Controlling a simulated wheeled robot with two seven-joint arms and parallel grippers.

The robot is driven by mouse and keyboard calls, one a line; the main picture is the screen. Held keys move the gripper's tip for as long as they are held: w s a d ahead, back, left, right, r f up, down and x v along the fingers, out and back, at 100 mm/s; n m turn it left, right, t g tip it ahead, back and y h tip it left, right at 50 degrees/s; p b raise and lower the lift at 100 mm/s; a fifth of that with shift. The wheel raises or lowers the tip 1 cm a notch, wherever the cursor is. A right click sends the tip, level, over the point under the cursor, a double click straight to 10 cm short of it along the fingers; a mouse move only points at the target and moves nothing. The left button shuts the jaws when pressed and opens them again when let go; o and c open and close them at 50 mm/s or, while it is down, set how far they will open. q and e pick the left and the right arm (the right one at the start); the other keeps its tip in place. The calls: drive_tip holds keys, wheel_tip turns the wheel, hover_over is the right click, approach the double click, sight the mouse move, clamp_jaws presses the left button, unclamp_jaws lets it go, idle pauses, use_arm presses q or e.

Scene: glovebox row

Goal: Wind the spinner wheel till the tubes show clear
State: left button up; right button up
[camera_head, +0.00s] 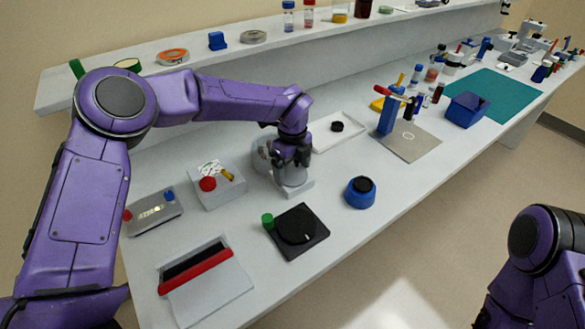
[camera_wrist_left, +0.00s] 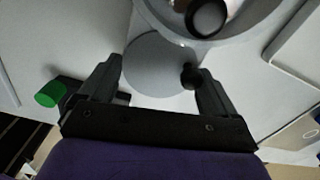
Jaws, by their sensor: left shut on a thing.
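The spinner (camera_head: 293,177) is a light grey round-bodied device on a flat base, standing on the bench under my left arm. In the left wrist view its grey round wheel (camera_wrist_left: 155,68) lies between the fingers, with a small dark knob (camera_wrist_left: 190,76) by the right finger. My left gripper (camera_head: 290,158) is shut on the wheel; its fingers also show in the left wrist view (camera_wrist_left: 158,88). A pale round part with a dark opening (camera_wrist_left: 208,17) shows at the top there. I cannot make out the tubes' contents. My right gripper is out of view.
A black device with a green knob (camera_head: 297,232) and a blue round pot (camera_head: 361,192) stand in front. A box with a red button (camera_head: 225,192) is to the left. A white tray (camera_head: 340,131) lies behind right. A shelf (camera_head: 190,68) runs above.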

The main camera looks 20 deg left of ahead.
sight(293, 173)
use_arm(q)
drive_tip(key=m, duration=0.4)
drive_tip(key=shift+r+m+p, duration=0.15)
drive_tip(key=shift+m+p, duration=0.15)
drive_tip(key=shift+p, duration=0.05)
drive_tip(key=m+p, duration=0.1)
drive_tip(key=m, duration=0.4)
drive_tip(key=shift+w+m, duration=0.1)
drive_tip(key=shift+m, duration=0.2)
drive_tip(key=o, duration=0.7)
drive_tip(key=shift+o, duration=0.2)
wheel_tip(293, 173, up, 10)
drive_tip(key=b, duration=0.1)
drive_tip(key=shift+r+b, duration=0.25)
drive_tip(key=shift+b, duration=0.15)
